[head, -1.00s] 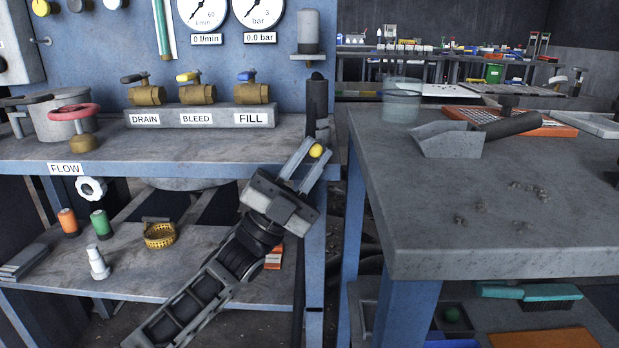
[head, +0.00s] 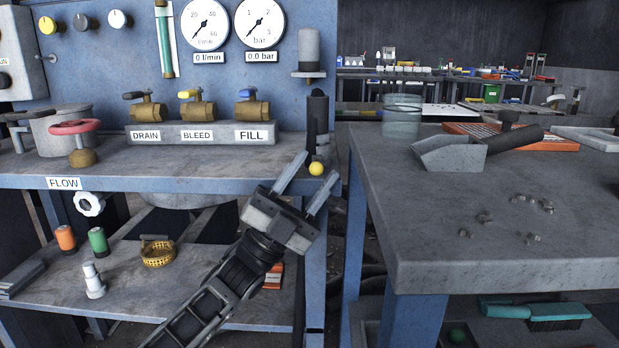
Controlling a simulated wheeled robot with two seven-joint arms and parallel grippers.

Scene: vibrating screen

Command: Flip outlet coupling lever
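A yellow ball knob (head: 316,168) shows just below a dark upright cylinder (head: 318,112) at the right end of the blue bench. It looks like the end of the coupling lever; the lever's arm is hidden or too small to make out. My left gripper (head: 317,167) comes up from below with its two fingers spread. The knob appears between the fingertips, with visible room beside it; I cannot tell whether either finger touches it. My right gripper is not in view.
The bench carries three valves over the DRAIN, BLEED and FILL labels (head: 202,134) and a red handwheel (head: 75,127). A grey table (head: 440,225) with a scoop (head: 450,154) stands right. A yellow basket (head: 158,253) sits on the lower shelf.

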